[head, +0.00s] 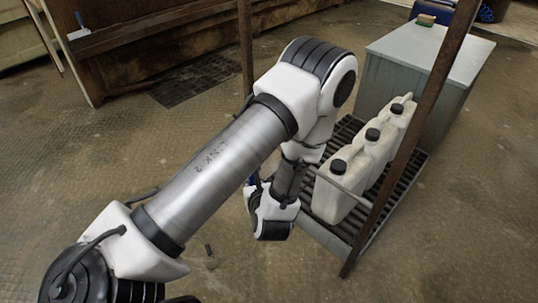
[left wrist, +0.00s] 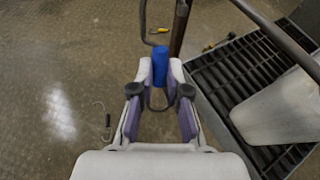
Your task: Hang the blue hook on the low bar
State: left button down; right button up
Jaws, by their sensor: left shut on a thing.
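My left gripper (left wrist: 160,88) is shut on the blue hook (left wrist: 160,66), gripping its blue handle. A dark, thin curved part (left wrist: 143,22) rises from the handle towards the top of the left wrist view. In the head view only a sliver of blue (head: 251,182) shows behind my left gripper (head: 262,190), whose fingertips are mostly hidden. A dark bar (left wrist: 282,42) crosses the upper right of the left wrist view, to the right of the hook and apart from it; it appears to be the low bar. My right gripper is not in view.
A rusty post (head: 425,120) stands right of white jugs (head: 340,190) on a slatted tray (head: 330,238). Another post (head: 245,45) stands behind my arm. A loose hook (left wrist: 107,122) lies on the floor. A grey box (head: 425,75) stands behind. Floor at left is open.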

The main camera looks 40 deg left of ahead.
pick_arm(q)
jog(key=w+d+f+m+t+b, duration=0.1)
jog(key=w+d+f+t, duration=0.1)
jog(key=w, duration=0.8)
jog(key=shift+d+f+m+h+b, duration=0.15)
jog(key=shift+d+m+h+b, duration=0.15)
jog(key=shift+b, duration=0.1)
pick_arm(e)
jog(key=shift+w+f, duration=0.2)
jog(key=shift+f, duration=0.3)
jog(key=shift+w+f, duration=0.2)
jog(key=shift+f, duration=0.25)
pick_arm(q)
jog(key=c, duration=1.1)
grip_release()
jog(key=shift+o, duration=0.2)
